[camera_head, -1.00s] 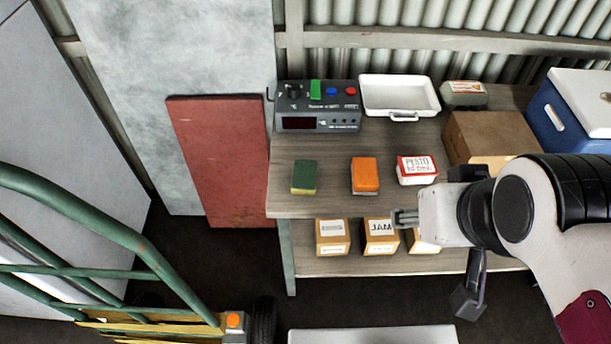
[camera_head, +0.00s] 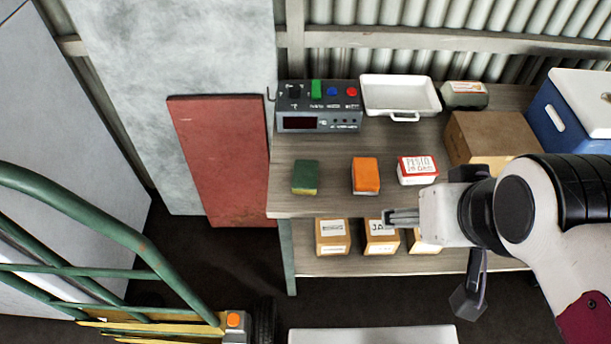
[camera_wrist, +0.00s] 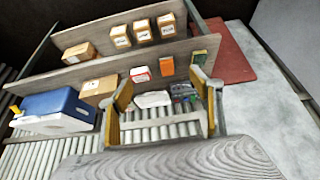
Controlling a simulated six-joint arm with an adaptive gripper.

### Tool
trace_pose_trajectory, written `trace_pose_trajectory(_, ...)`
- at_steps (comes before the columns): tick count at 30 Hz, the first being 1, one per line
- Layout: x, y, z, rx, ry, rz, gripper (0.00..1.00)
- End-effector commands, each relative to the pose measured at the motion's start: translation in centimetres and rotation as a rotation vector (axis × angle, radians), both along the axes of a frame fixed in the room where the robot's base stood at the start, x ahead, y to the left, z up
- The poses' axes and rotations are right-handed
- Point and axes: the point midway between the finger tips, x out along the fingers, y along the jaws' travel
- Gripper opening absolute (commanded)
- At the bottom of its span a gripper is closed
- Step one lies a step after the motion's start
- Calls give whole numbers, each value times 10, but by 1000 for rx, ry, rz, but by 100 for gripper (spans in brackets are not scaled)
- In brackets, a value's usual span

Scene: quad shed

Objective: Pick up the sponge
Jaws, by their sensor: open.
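The sponge (camera_head: 305,177) is a small block with a dark green top and a yellow lower part. It lies near the left front of the upper wooden shelf in the head view. In the wrist view the sponge (camera_wrist: 205,51) is partly hidden behind one finger. My gripper (camera_head: 401,217) is at the shelf's front edge, to the right of the sponge and apart from it. Its two fingers are spread with nothing between them, as the wrist view shows (camera_wrist: 163,90).
On the upper shelf (camera_head: 320,207) stand an orange block (camera_head: 366,175), a pesto box (camera_head: 417,169), a white tray (camera_head: 400,97), a control box (camera_head: 318,106), a carton (camera_head: 490,138) and a blue cooler (camera_head: 560,118). Boxes (camera_head: 332,236) stand on the lower shelf. A green hand truck (camera_head: 120,240) is at left.

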Motion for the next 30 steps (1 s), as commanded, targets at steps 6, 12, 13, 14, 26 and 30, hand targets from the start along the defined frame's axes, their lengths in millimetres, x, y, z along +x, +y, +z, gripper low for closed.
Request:
trace_pose_trajectory(6, 8, 4, -1, 11, -6, 6, 65)
trace_pose_trajectory(12, 33, 19, -6, 46, -26, 22, 65)
trace_pose_trajectory(13, 38, 22, -7, 53, -30, 25, 65)
trace_pose_trajectory(14, 43, 25, -8, 61, -36, 27, 65)
trace_pose_trajectory(26, 114, 72, -31, 164, -103, 35, 65)
trace_pose_trajectory(30, 136, 88, -42, 193, -125, 29, 65)
